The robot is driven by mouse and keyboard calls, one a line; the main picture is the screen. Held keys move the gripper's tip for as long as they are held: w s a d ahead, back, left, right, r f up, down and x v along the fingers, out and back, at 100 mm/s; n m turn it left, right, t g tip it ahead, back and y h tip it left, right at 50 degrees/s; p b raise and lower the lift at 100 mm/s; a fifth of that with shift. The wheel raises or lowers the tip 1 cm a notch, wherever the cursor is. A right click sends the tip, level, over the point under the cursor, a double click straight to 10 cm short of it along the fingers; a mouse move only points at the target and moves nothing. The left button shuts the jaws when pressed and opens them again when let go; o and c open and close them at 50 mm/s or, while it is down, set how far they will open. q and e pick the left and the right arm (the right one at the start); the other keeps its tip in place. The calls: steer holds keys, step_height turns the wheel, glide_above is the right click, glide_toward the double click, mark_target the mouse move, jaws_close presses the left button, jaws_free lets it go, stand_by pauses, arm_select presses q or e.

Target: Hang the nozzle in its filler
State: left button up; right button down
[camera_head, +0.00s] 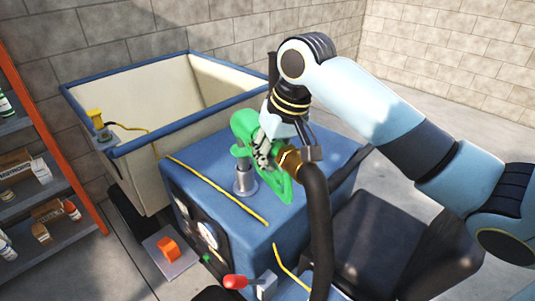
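The green nozzle (243,124) is up over the blue housing, in my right gripper (266,154), whose fingers are closed around its body and partly hidden by it. A brass-coloured coupling (290,160) joins the nozzle to a thick black hose (318,220) that hangs down in front. The filler (245,181) is a short grey metal neck standing on the blue top. The nozzle's grey spout (240,149) points down just above the neck; whether its tip is inside cannot be told. My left gripper is not in view.
An open cream bin (140,185) with a blue rim stands behind left, with a yellow cap (96,117) on its corner. A red-handled lever (236,282) and an orange block (168,248) are in front. A shelf (45,215) stands at left, a dark seat (375,235) at right.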

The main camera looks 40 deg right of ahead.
mark_target(268, 184)
steer(key=shift+f, duration=0.1)
stand_by(0.3)
steer(key=shift+f+b, duration=0.65)
steer(key=shift+f, duration=1.65)
steer(key=c, duration=1.3)
jaws_free()
steer(key=shift+c, duration=0.2)
steer(key=v, duration=1.2)
